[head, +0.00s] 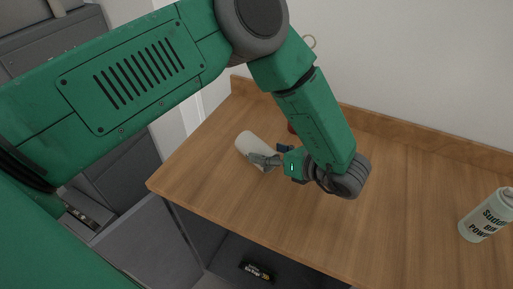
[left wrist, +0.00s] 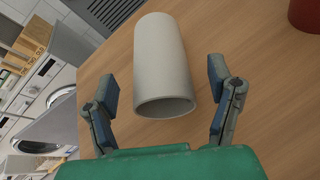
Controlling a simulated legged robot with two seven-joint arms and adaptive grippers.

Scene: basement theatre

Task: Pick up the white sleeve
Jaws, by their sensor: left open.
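The white sleeve (head: 251,144) is a plain hollow cylinder on the wooden counter, near its left end in the head view. In the left wrist view the sleeve (left wrist: 162,62) fills the middle, its open round end facing my gripper. My left gripper (head: 262,160) is at the sleeve's near right side in the head view. In the left wrist view its two fingers (left wrist: 164,82) are spread, one on each side of the sleeve, with gaps between. The gripper is empty. My right gripper is not in view.
The wooden counter (head: 405,215) has a raised back edge against the wall. A spray can (head: 485,215) stands at the right. A red object (left wrist: 307,14) is right of the sleeve in the left wrist view. A black box (head: 256,271) lies below the counter. The counter's middle front is clear.

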